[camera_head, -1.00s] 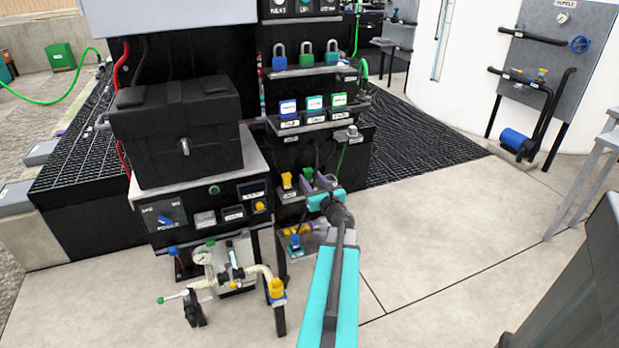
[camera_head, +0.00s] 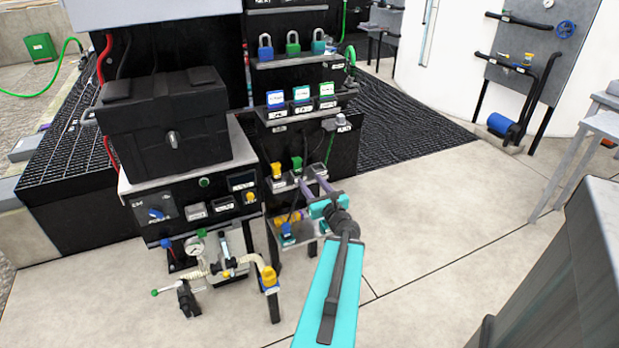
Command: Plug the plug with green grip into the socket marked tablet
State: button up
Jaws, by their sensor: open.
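A small green piece (camera_head: 297,163), which looks like the green grip, stands upright on a dark ledge of the black rack, beside a yellow one (camera_head: 277,170). My gripper (camera_head: 312,181) is open, its purple fingers pointing at that ledge just right of and below the green piece. I see no contact and nothing between the fingers. A blue plug-like piece (camera_head: 287,230) sits on the lower shelf, left of my gripper. The small labels are too blurred to read, so I cannot tell which socket is marked tablet. My wrist hides part of the lower shelf.
A shelf above holds blue, teal and green framed cards (camera_head: 302,94); padlocks (camera_head: 293,42) stand higher. A black box (camera_head: 165,125) sits on the bench at left. A hose and gauge assembly (camera_head: 195,245) is below it. Floor (camera_head: 430,220) to the right is open.

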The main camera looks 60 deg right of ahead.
jog(key=shift+s+a+p, duration=0.25)
jog(key=shift+s+p, duration=0.1)
dwell(0.8)
